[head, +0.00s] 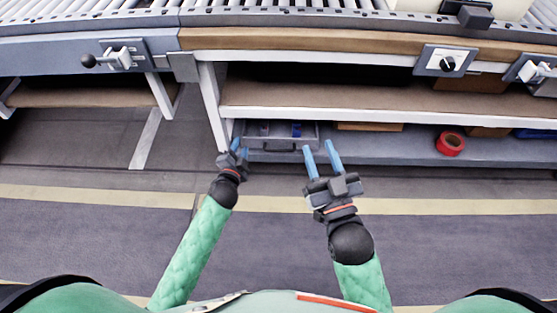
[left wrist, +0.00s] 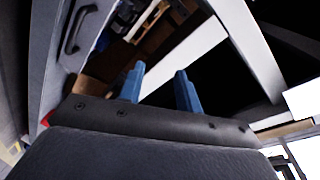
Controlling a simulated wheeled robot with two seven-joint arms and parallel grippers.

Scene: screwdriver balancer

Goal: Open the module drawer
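The module drawer (head: 312,144) is a grey tray-like box at the left end of the low shelf, with small items inside, one of them blue. Its front carries a dark handle, clear in the left wrist view (left wrist: 78,28). My left gripper (head: 240,149) is at the drawer's left side, near the white shelf leg. In the left wrist view my left gripper (left wrist: 160,82) has its blue fingers apart with nothing between them; the handle is up and left of them, apart from them. My right gripper (head: 319,145) is open and empty near the drawer's right front corner.
A white slanted leg (head: 213,108) stands just left of the drawer. A roll of red tape (head: 450,144) sits on the low shelf (head: 395,147) to the right. A brown middle shelf (head: 380,103) runs above the drawer. The floor in front is clear.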

